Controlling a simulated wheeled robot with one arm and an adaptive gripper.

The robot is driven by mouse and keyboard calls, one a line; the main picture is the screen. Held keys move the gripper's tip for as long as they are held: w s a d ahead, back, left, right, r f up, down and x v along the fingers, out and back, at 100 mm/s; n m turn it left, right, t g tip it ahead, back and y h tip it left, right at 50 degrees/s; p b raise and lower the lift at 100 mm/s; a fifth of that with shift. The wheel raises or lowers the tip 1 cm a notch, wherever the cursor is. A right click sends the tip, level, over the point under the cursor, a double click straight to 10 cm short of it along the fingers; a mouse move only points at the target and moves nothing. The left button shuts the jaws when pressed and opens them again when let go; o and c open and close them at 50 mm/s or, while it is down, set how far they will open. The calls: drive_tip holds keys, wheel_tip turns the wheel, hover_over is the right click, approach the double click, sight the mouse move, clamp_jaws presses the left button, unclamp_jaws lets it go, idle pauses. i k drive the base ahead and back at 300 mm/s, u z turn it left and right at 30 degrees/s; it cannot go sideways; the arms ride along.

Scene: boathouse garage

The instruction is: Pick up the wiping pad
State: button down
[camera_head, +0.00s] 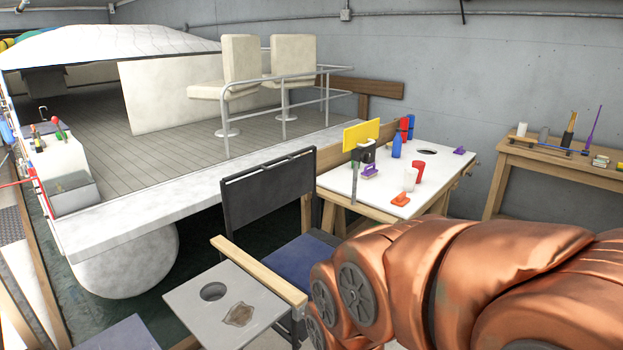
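I cannot tell for certain which thing is the wiping pad. A small purple block with a handle-like top (370,172) lies on the white-topped workbench (345,183), near its left side, and looks like a pad with a grip. A second small purple thing (459,150) lies at the bench's far right. A flat orange piece with a raised top (400,199) lies near the front edge. My copper-coloured arm fills the lower right, in front of the bench. My gripper is not visible in this view.
White and red cups (417,171), a blue bottle (397,145) and a yellow panel (360,134) stand on the bench. A dark chair (268,190) and a grey side surface with a hole and brown patch (187,300) stand nearer. A boat deck (160,150) lies left; a wooden table (560,165) right.

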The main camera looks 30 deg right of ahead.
sight(400, 201)
drive_tip(key=u, duration=0.2)
drive_tip(key=k, duration=0.1)
drive_tip(key=z, duration=1.45)
